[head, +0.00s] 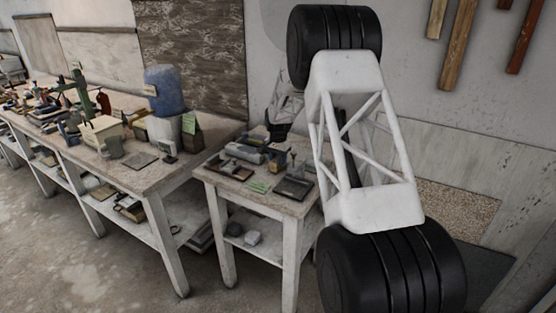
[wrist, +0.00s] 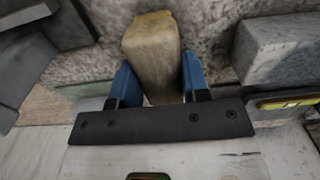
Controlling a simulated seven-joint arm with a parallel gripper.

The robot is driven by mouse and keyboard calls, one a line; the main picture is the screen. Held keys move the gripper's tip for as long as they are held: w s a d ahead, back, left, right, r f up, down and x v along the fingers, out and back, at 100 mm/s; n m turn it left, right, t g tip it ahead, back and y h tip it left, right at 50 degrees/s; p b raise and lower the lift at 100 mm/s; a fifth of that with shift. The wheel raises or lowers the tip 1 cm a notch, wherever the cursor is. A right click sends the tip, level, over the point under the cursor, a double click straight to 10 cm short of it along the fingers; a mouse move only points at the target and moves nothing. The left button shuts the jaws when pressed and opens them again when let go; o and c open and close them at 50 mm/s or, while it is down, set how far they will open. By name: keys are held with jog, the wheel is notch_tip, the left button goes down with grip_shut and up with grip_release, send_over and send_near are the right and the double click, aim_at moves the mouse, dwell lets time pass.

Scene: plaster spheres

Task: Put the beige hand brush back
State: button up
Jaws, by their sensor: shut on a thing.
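In the wrist view, my gripper (wrist: 157,78) has its two blue fingers shut on a beige, block-like thing with a yellowish far end, which looks like the beige hand brush (wrist: 153,48). The brush points away from the gripper, between the fingers; its lower part is hidden behind the dark gripper bar. I cannot tell whether it touches the surface beneath. In the head view, my gripper (head: 279,131) is a small dark shape over the back of the small table (head: 213,178). The brush cannot be made out there.
In the wrist view, a grey block (wrist: 282,48) lies right of the brush, and a yellow-green strip (wrist: 288,101) is below it. In the head view, a dark tray (head: 296,188) and a green card (head: 259,187) lie on the crowded small table. A long cluttered bench (head: 165,177) stands left.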

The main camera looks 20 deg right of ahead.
aim_at(278, 158)
jog(key=shift+f, duration=0.1)
jog(key=o, duration=0.8)
jog(key=shift+o, duration=0.2)
notch_tip(278, 158, up, 12)
dwell(0.4)
dwell(0.4)
